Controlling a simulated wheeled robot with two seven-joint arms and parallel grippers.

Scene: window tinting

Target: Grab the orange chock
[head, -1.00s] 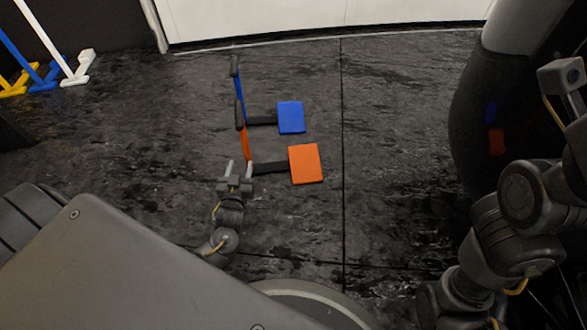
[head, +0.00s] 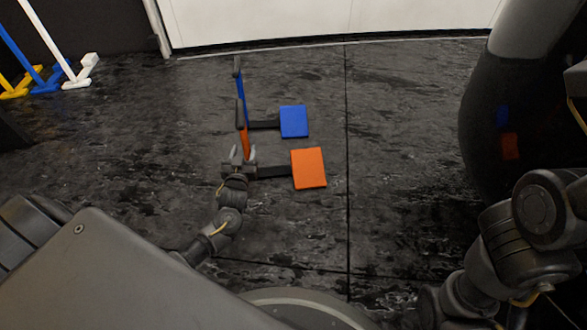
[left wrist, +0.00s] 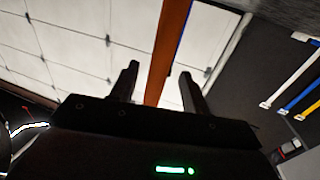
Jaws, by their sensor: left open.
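The orange chock (head: 309,168) stands on the dark floor, with an orange plate, a dark bar and an upright orange post topped by a dark grip. My left gripper (head: 239,155) is open at the post, low in the head view. In the left wrist view the orange post (left wrist: 168,45) runs between the two open fingers of my left gripper (left wrist: 158,88). I cannot tell whether either finger touches it. The fingers partly hide the post's lower part in the head view. My right arm shows at the right, but its fingertips are not clearly visible.
A similar blue chock (head: 294,121) stands just behind the orange one. Yellow, blue and white stands (head: 80,72) are at the far left. A dark rounded body (head: 490,130) rises at the right. Floor between is clear.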

